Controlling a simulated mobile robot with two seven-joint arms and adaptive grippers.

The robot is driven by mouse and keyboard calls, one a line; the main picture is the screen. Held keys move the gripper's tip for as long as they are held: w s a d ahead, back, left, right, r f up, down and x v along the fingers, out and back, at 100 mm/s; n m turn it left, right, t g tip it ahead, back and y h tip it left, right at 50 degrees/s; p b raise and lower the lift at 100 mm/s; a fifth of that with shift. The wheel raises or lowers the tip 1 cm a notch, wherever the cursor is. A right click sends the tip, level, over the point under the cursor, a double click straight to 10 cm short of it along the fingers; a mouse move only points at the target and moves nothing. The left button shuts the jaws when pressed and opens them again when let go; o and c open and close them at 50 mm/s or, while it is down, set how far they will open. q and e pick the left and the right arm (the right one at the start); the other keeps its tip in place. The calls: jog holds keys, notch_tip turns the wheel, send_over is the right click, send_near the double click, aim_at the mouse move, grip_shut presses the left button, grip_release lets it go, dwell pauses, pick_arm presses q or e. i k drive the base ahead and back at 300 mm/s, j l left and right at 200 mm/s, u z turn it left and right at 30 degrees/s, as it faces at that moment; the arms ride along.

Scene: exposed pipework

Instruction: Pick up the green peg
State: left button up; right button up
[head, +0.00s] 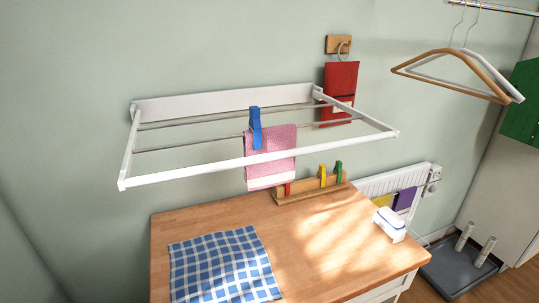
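The green peg (339,172) stands upright at the right end of a wooden holder (308,188) on the back part of the wooden worktop. A yellow peg (322,175) stands to its left in the same holder. A red peg (287,189) shows lower at the holder's left end, partly hidden by a hanging pink cloth. A blue peg (255,128) clips the pink cloth (270,150) to the drying rack above. Neither of my grippers is in the head view.
The white wall-mounted drying rack (265,149) juts out above the worktop (200,222), close over the holder. A blue checked cloth (222,265) and a white-and-blue object (389,224) lie on the worktop. The worktop's middle is clear.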

aim_at(338, 170)
jog(key=i+l+u, duration=0.15)
jog(key=l, duration=0.55)
jog(key=l+u, duration=0.2)
jog(key=l, duration=0.5)
